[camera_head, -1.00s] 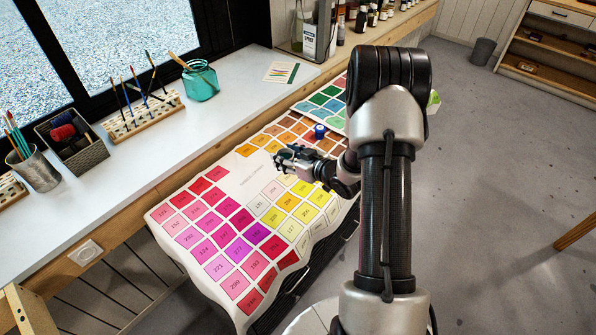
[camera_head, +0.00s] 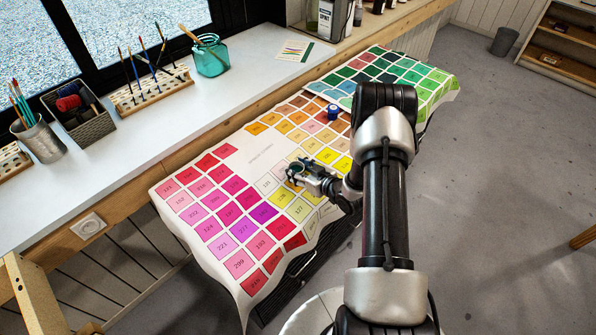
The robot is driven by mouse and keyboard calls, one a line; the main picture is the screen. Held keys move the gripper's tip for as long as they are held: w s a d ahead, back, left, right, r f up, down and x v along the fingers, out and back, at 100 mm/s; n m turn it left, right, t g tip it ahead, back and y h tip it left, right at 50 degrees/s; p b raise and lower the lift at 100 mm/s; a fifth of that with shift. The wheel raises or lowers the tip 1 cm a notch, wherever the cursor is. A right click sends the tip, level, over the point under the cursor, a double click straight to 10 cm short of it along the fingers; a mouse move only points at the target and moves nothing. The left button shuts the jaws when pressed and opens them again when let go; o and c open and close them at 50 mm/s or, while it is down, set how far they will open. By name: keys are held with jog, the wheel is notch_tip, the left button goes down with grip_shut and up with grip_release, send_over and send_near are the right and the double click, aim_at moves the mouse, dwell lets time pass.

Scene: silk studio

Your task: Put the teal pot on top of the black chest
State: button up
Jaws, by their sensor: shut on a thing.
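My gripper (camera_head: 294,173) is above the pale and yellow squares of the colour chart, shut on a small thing. That thing looks like the teal pot (camera_head: 296,168); it is tiny here and mostly hidden by the fingers. A dark body with a slatted side (camera_head: 301,268) shows under the chart's front edge; it may be the black chest, and the chart covers its top. How high the gripper is above the chart I cannot tell.
A blue pot (camera_head: 333,112) stands on the chart (camera_head: 262,158), behind my gripper. A turquoise glass jar (camera_head: 210,57), brush rack (camera_head: 152,91), dark basket (camera_head: 80,113) and metal cup (camera_head: 41,138) stand on the white sill (camera_head: 150,131). The floor at right is mostly clear.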

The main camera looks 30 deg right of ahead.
jog(key=shift+r, duration=0.15)
jog(key=o, duration=0.6)
jog(key=shift+f, duration=0.25)
jog(key=o, duration=0.5)
jog(key=shift+c, duration=0.2)
